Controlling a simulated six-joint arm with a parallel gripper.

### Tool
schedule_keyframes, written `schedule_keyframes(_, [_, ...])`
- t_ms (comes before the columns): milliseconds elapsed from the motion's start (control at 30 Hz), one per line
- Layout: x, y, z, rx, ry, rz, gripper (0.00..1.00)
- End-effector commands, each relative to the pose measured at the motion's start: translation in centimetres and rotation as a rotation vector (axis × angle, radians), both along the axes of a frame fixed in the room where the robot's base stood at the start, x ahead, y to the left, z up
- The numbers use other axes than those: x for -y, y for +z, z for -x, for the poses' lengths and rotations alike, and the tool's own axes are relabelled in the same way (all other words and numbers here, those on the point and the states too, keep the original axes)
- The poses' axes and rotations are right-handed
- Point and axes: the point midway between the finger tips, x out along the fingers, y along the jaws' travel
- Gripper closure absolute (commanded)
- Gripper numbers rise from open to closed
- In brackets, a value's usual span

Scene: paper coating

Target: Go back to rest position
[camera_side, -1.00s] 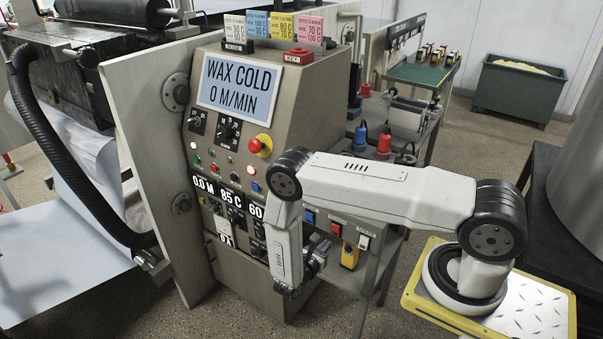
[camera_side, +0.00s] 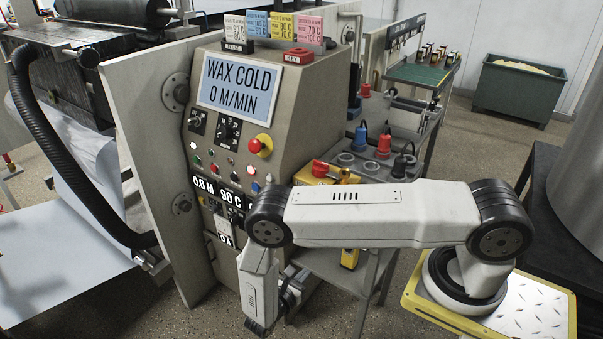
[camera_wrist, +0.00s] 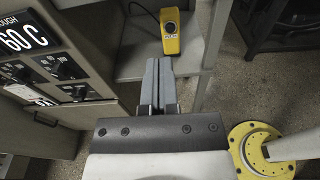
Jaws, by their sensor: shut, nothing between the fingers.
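My gripper (camera_wrist: 158,85) is shut and empty in the wrist view, its two grey fingers together and pointing away over the lower part of the work area. In the side view my gripper (camera_side: 290,293) hangs low in front of the control cabinet's lower right corner, partly hidden by my own wrist. The control cabinet (camera_side: 225,260) has a screen (camera_side: 238,86) reading WAX COLD, 0 M/MIN. Its lower displays (camera_side: 225,192) show 0.0 M and 90 C, with the rest hidden behind my arm.
A grey cart (camera_side: 365,172) holds blue, red and black plugs and a yellow device with a red top (camera_side: 328,172). A green bin (camera_side: 518,90) stands far back.

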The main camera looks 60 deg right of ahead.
Motion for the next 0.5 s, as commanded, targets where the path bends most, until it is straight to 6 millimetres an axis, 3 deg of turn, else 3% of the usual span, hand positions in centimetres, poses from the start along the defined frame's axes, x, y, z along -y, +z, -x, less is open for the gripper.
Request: schedule_keyframes(500, [0.00,0.57,-0.16,0.011,-0.025,-0.023,1.00])
